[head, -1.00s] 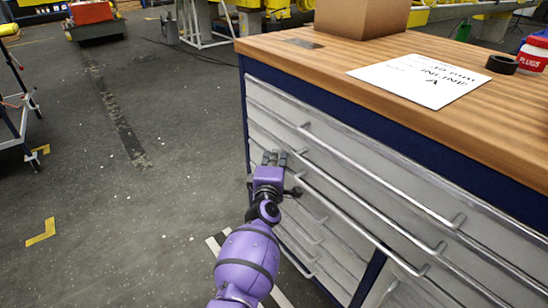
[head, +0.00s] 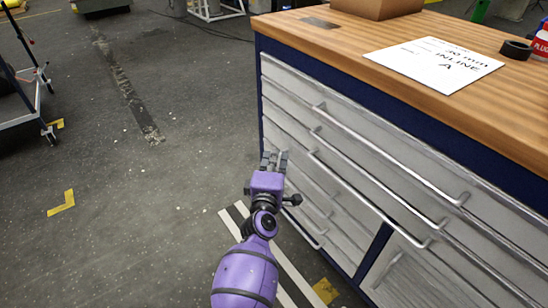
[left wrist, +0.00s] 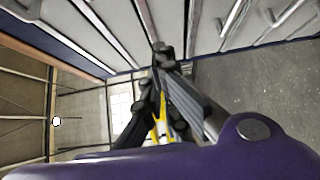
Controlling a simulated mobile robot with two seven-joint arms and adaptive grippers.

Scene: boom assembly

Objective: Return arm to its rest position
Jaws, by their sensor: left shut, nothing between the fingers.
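My left arm is purple and reaches up from the bottom middle of the head view. Its gripper (head: 274,160) is shut and empty, in front of the drawer cabinet's (head: 335,140) left part. The gap between gripper and drawer fronts is hard to judge. In the left wrist view the dark fingers (left wrist: 163,55) come together at their tips, with the drawer fronts and bar handles behind them. My right gripper shows in neither view.
The cabinet's wooden top (head: 300,28) holds a paper sign (head: 434,64), a cardboard box (head: 378,8), a black tape roll (head: 515,50) and a red container (head: 541,44). Long handles (head: 385,152) jut from the drawers. A wheeled frame (head: 30,95) stands far left. The floor between is open.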

